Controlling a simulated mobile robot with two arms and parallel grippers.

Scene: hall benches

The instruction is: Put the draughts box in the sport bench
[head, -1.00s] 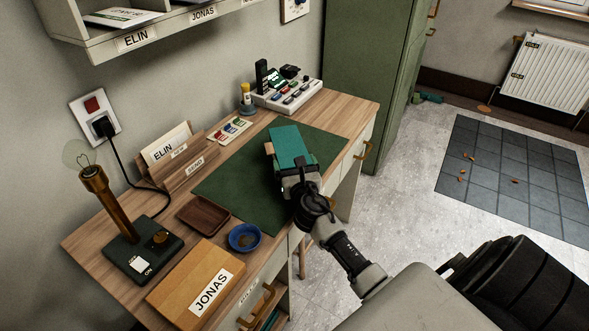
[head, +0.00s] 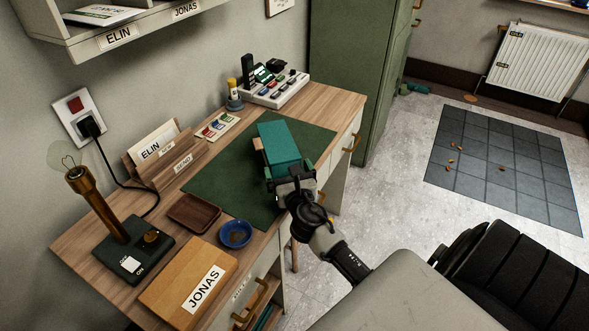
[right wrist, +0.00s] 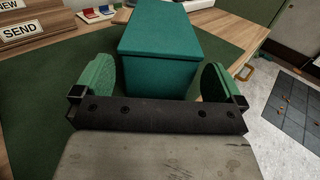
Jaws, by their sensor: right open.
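A teal box (head: 279,143), which I take for the draughts box, rests on the dark green mat (head: 225,185) on the desk; no label on it is readable. My right gripper (head: 290,182) is at the box's near end. In the right wrist view, the box (right wrist: 160,50) stands ahead of the right gripper (right wrist: 156,85), whose two green pads are spread to either side of its near end, with visible gaps. The gripper is open and empty. My left gripper is not in view. I cannot identify the sport bench in these frames.
The wooden desk (head: 325,103) also bears a JONAS board (head: 188,283), blue bowl (head: 235,233), brown tray (head: 194,213), lamp (head: 100,205) and letter rack (head: 165,160). A green cabinet (head: 360,75) stands behind. The floor to the right is mostly clear around a grey tiled mat (head: 500,165).

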